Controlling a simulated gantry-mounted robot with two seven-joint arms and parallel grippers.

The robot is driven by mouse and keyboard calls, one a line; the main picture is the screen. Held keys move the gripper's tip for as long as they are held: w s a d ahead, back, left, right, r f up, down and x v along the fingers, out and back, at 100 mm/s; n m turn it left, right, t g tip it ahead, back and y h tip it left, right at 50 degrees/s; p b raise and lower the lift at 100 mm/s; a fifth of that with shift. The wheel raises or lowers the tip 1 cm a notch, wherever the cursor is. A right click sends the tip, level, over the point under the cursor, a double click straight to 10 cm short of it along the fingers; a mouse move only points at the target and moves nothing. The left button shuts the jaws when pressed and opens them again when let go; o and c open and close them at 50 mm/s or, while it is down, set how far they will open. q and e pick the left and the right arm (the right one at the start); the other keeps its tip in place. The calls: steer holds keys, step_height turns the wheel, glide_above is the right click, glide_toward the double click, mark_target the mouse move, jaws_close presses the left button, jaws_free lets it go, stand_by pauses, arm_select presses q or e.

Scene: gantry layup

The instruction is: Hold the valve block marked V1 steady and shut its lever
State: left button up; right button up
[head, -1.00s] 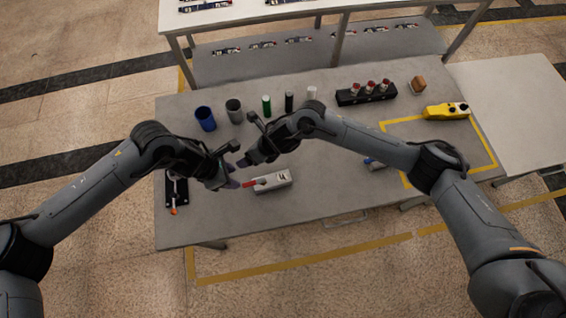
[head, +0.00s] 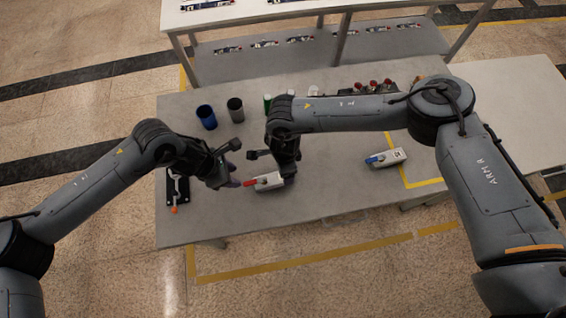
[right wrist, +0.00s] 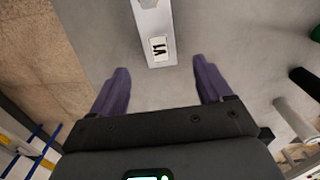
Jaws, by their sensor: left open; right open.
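The white valve block V1 (right wrist: 155,20) lies on the table; its V1 label shows in the right wrist view. In the head view this block (head: 275,182) has a red lever (head: 251,183) pointing left, towards my left gripper. My left gripper (head: 233,183) is open and empty, just left of the lever. My right gripper (head: 287,180) is over the block's right end and hides part of it. In the right wrist view, the right fingers (right wrist: 160,70) are open, and the block's labelled end is just ahead of the gap between them.
A second white block with a blue lever (head: 386,158) lies to the right. A black lever fixture (head: 175,190) is at the table's left end. A blue cup (head: 206,117) and a grey cup (head: 235,109) stand behind. The front middle of the table is clear.

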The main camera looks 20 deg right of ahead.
mark_target(273, 180)
steer(key=shift+f, duration=3.95)
steer(key=shift+c, duration=0.3)
